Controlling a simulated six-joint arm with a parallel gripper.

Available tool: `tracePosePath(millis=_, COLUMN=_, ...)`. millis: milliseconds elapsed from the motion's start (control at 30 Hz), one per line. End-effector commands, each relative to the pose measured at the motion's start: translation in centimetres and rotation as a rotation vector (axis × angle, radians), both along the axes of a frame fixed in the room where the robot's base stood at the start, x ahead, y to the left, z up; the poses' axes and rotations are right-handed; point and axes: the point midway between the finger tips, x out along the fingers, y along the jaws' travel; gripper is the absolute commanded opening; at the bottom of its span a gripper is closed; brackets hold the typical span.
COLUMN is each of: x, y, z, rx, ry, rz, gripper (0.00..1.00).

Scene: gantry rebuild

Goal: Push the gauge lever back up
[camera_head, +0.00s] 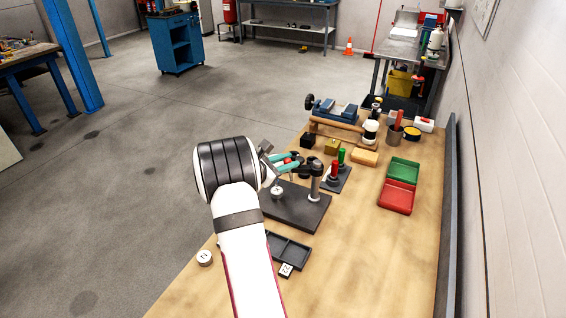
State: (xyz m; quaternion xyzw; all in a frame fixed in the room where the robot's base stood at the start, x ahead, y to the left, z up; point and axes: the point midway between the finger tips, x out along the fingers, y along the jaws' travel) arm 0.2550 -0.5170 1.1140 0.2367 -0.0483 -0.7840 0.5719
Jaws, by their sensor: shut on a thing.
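The gauge stand has a dark flat base (300,208) on the wooden bench, with a grey upright post (315,182) and a black clamp arm (309,166) at its top. My gripper (288,162) is at the upper left of the stand, its teal fingers by the end of the clamp arm. It is shut on a small part there, apparently the gauge lever, which the fingers and wrist mostly hide. The lever's angle cannot be made out. A round metal disc (277,191) sits on the base below the gripper.
A holder with red and green handles (336,178) stands close right of the post. Green (403,171) and red (397,197) trays lie further right. A dark compartment tray (289,248) and a loose disc (204,258) are nearer. The bench's right front is clear.

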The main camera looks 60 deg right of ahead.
Motion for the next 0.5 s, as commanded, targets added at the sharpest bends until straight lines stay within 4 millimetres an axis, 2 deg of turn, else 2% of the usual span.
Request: tracePosePath(millis=500, x=-1.20, y=-0.56, z=0.14, rx=0.072, ry=-0.163, rz=-0.004, gripper=0.00)
